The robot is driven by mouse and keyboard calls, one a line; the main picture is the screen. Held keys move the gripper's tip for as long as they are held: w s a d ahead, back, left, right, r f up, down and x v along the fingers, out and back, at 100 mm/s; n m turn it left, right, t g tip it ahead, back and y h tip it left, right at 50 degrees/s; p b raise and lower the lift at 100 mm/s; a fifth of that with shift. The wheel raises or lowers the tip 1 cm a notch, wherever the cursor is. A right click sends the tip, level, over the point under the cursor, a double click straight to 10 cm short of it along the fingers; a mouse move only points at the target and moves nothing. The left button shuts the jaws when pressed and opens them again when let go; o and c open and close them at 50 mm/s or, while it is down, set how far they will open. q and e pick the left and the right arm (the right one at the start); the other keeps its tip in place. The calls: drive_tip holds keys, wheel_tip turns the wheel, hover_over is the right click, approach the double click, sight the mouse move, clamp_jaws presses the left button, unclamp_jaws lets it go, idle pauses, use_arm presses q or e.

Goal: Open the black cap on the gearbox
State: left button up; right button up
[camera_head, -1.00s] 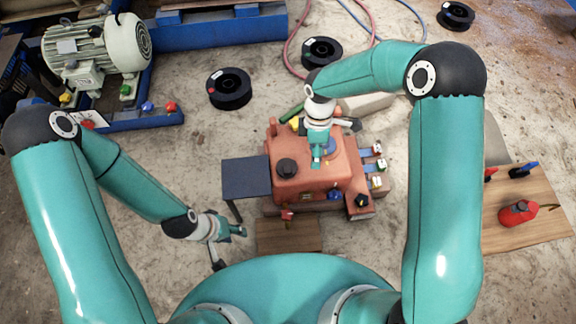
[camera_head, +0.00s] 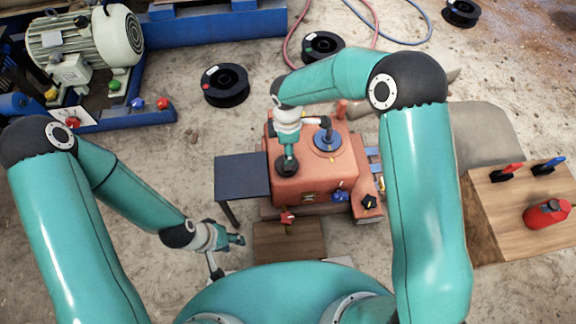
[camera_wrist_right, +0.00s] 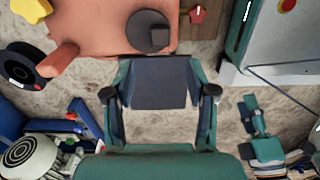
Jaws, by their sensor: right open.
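The orange-red gearbox (camera_head: 310,184) stands in the middle of the head view; part of it shows at the top of the right wrist view (camera_wrist_right: 100,25). Its round black cap (camera_wrist_right: 148,30) sits on its top near one edge. In the head view the cap (camera_head: 287,168) is partly hidden by my right gripper (camera_head: 288,152), which is over it. In the right wrist view this gripper (camera_wrist_right: 161,92) is open, with nothing between its fingers and the cap beyond the fingertips. My left gripper (camera_head: 233,239) hangs low left of the gearbox, apart from it; its jaw opening is unclear.
A small dark table (camera_head: 241,178) stands close left of the gearbox; it shows between my right fingers in the wrist view (camera_wrist_right: 160,85). A blue round part (camera_head: 328,140) is on the gearbox top. A wooden box (camera_head: 500,215) with a red can (camera_head: 547,213) is right.

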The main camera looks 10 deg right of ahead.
sight(287, 166)
wheel_tip(287, 166, down, 10)
drive_tip(key=shift+r+b, duration=0.15)
drive_tip(key=shift+b, duration=1)
clamp_jaws()
